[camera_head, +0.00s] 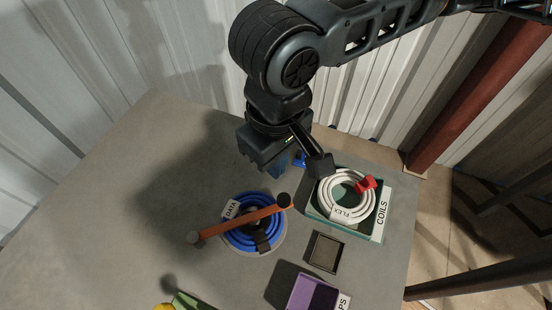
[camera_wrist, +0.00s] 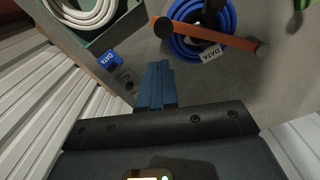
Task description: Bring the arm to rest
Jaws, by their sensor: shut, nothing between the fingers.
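My gripper (camera_head: 291,161) hangs above the far part of the grey table (camera_head: 176,150), pointing down. In the wrist view its blue fingers (camera_wrist: 157,84) are together with nothing between them. My arm comes in from the upper right of the head view. The gripper is apart from the coils. A blue cable coil (camera_head: 239,237) with a DATA tag lies on the table to the lower left of it, with an orange bar (camera_head: 240,221) across it. A white coil (camera_head: 329,200) tagged FLEX lies in the COILS tray (camera_head: 378,229) to its lower right.
A red clip-like piece (camera_head: 366,184) sits on the white coil. A small dark square tray (camera_head: 326,252) and a purple bin (camera_head: 313,293) stand nearer. A blue DATA piece (camera_wrist: 109,61) lies beside the COILS tray. Corrugated wall panels rise behind the table. The table's left part is clear.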

